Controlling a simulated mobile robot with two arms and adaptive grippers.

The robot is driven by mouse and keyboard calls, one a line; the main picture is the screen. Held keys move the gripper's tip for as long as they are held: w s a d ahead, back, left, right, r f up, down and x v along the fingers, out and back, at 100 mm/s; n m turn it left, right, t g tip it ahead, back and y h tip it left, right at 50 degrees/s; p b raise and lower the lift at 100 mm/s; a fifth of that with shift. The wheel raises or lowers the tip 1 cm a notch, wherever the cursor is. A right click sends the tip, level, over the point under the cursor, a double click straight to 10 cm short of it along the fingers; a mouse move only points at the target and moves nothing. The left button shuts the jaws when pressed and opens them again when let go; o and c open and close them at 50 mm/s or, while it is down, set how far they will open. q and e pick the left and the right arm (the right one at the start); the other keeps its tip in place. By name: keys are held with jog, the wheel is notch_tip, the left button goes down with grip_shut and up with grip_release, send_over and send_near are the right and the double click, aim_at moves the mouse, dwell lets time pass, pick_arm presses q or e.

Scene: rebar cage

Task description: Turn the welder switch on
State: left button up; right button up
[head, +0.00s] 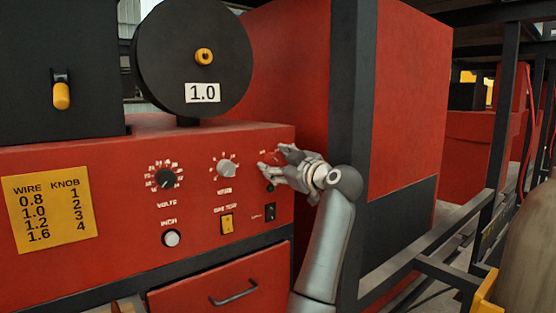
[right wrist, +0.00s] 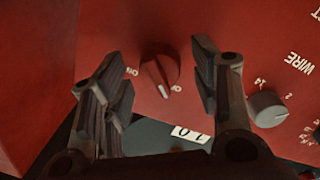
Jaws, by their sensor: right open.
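The red welder front panel (head: 130,170) faces me in the head view. In the right wrist view a dark red rotary switch (right wrist: 160,76) with a white pointer mark sits on the panel, with an ON label on its left and a partly readable label by the pointer's tip. My right gripper (head: 272,161) is at the panel's right end. In the right wrist view its open fingers (right wrist: 158,72) stand on either side of the switch, with nothing held. I cannot tell whether they touch it. In the head view the gripper mostly hides the switch. My left gripper is not in view.
A grey wire knob (head: 226,168) is left of the gripper and also shows in the wrist view (right wrist: 267,108). A black volts knob (head: 166,179), yellow switch (head: 227,223) and black switch (head: 270,212) are nearby. A dark frame post (head: 352,120) stands close right of the arm.

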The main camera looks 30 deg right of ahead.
jog(key=c, duration=1)
jog(key=shift+c, duration=0.2)
